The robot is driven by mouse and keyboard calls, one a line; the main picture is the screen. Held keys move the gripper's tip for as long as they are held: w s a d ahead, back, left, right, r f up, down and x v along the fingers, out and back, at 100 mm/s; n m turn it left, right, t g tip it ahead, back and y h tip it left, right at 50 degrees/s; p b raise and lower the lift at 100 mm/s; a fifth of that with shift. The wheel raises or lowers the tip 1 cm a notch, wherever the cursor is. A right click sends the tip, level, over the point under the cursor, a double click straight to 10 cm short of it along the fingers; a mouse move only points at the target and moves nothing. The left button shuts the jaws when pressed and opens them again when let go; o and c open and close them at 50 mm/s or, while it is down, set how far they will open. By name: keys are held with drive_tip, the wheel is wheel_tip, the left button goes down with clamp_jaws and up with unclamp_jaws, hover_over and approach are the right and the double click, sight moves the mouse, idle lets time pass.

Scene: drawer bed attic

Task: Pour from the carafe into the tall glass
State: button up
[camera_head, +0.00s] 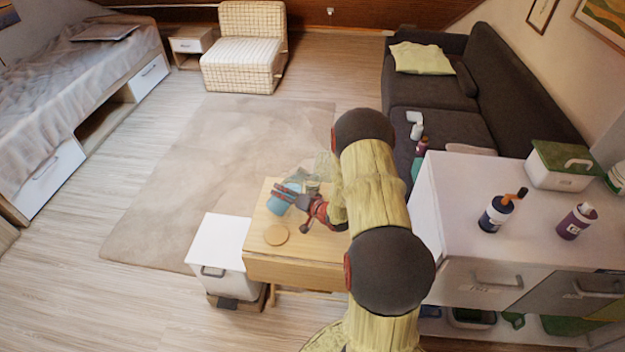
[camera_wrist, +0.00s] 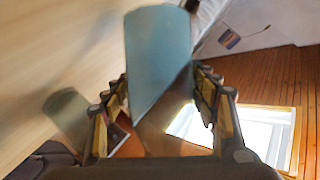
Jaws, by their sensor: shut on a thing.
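My gripper (camera_head: 290,194) is over the small wooden table and shut on a teal-blue vessel (camera_head: 279,204), which I take to be the carafe. In the wrist view the vessel (camera_wrist: 158,60) stands out between the two fingers (camera_wrist: 160,105). The wrist picture is strongly rolled, so the vessel's tilt is hard to judge. A clear glass-like thing (camera_head: 324,166) shows behind my arm, partly hidden; it may be the tall glass. A grey-green piece (camera_wrist: 66,112) shows left of the fingers in the wrist view. I cannot see any liquid.
A white cabinet (camera_head: 460,190) with bottles and a green-lidded box (camera_head: 560,165) is at right. A dark sofa (camera_head: 440,100) lies behind; the rug (camera_head: 200,160) is clear.

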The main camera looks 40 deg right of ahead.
sight(284, 185)
drive_tip(key=shift+w+a+r+m+t+y+p, duration=0.15)
drive_tip(key=shift+a+r+m+y+p, duration=0.15)
drive_tip(key=shift+r+m, duration=0.25)
drive_tip(key=shift+a+r+m+t+y+p, duration=0.2)
drive_tip(key=shift+a+r+m+y, duration=0.1)
drive_tip(key=shift+r+m, duration=0.2)
idle(1.4)
drive_tip(key=shift+a+m+y+b, duration=0.1)
drive_tip(key=shift+m+y+b, duration=0.25)
drive_tip(key=shift+m, duration=0.3)
idle(0.7)
drive_tip(key=shift+d+r+m+t+y+p, duration=0.25)
drive_tip(key=shift+r+m+p, duration=0.2)
drive_tip(key=shift+r+p, duration=0.2)
drive_tip(key=shift+d+r+m+t+y+p, duration=0.2)
drive_tip(key=shift+r+m+p, duration=0.3)
drive_tip(key=shift+p, duration=0.25)
idle(2.8)
